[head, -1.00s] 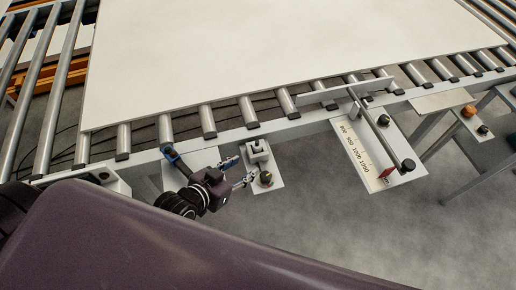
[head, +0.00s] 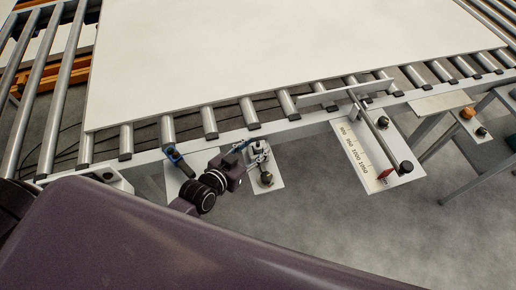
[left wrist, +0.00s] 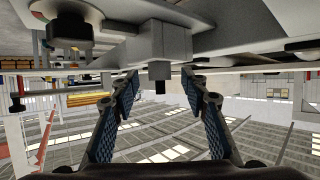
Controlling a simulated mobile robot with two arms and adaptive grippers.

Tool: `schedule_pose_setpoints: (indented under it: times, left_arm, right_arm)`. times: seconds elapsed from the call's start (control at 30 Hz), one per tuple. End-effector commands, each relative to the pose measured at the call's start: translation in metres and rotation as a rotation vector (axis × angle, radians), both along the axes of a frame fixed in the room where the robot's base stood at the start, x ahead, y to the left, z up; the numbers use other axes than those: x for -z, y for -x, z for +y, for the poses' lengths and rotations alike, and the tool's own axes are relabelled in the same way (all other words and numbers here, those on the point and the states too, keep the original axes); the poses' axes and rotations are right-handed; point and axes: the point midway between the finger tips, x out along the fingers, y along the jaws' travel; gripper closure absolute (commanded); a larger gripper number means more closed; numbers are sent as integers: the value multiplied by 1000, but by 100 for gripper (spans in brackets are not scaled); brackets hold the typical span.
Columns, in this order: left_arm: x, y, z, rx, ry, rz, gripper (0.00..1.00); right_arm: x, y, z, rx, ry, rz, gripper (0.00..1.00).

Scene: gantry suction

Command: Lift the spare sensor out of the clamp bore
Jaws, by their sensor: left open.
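The clamp (left wrist: 165,42) is a pale grey block on a plate. It shows upside down in the left wrist view, with the short black end of the spare sensor (left wrist: 160,76) standing out of it. My left gripper (left wrist: 159,88) is open, its blue-padded fingers on either side of the sensor end with gaps on both sides. In the head view my left gripper (head: 252,150) is at the small clamp by the conveyor edge and partly covers it. The sensor is hard to make out there. My right gripper is in neither view.
A black knob (head: 267,178) sits on the same plate. A blue and black fitting (head: 178,159) stands left of the gripper. A scale plate with a rod (head: 383,139) lies to the right. A large white panel (head: 270,60) covers the rollers behind.

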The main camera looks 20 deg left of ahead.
Motion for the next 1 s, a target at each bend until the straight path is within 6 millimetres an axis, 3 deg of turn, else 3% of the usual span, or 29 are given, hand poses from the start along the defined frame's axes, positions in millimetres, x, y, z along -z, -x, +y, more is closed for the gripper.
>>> schedule_pose_setpoints:
  times: [0.3, 0.67, 1.0]
  left_arm:
    - [2, -4, -1, 0, 0, 0, 60]
    - [2, -4, -1, 0, 0, 1, 99]
    - [0, -4, -1, 0, 0, 0, 100]
  right_arm:
    - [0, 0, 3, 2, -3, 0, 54]
    - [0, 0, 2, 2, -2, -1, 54]
    - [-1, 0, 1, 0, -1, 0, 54]
